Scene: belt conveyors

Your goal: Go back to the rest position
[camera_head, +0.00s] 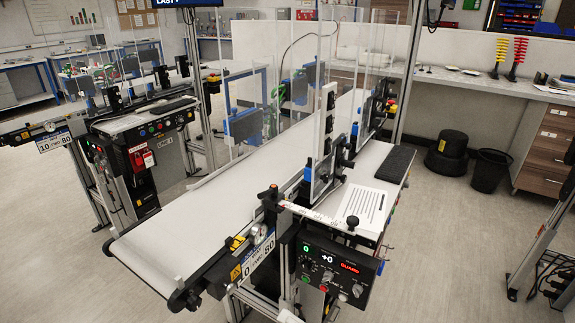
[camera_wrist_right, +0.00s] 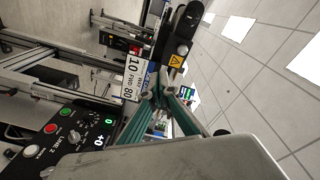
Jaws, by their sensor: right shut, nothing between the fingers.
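My right gripper (camera_wrist_right: 160,88) shows in the right wrist view, its two teal-green fingers converging to closed tips with nothing held between them. Its tips appear in front of the conveyor's label plate and end piece; I cannot tell the exact gap. A large grey part of my own wrist fills the bottom of that view. My left gripper is not in view.
The near belt conveyor (camera_head: 190,232) runs diagonally, its belt empty at the front. Its control box (camera_head: 335,272) faces me and shows in the wrist view (camera_wrist_right: 75,135). Clear guards (camera_head: 330,130) stand over it. A second conveyor (camera_head: 140,118) is left.

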